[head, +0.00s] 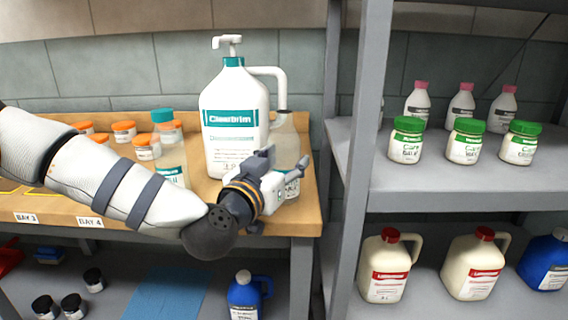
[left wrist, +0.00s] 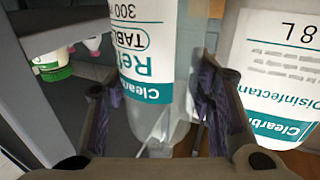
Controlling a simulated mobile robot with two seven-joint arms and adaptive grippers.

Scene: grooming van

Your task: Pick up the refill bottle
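The refill bottle (head: 285,135) stands upright at the right end of the wooden bench, translucent with a white and teal label. In the head view my left gripper (head: 284,170) covers its lower front. In the left wrist view the refill bottle (left wrist: 145,75) appears upside down between the two dark finger pads of my left gripper (left wrist: 160,105). The pads lie very close on both sides; I cannot tell whether they press on it. My right gripper is in neither view.
A large white pump jug (head: 233,110) stands close behind and left of the refill bottle. A teal-capped bottle (head: 172,160) and orange-lidded jars (head: 124,131) stand further left. A grey shelf post (head: 352,170) rises just right, with green-lidded jars (head: 407,140) beyond.

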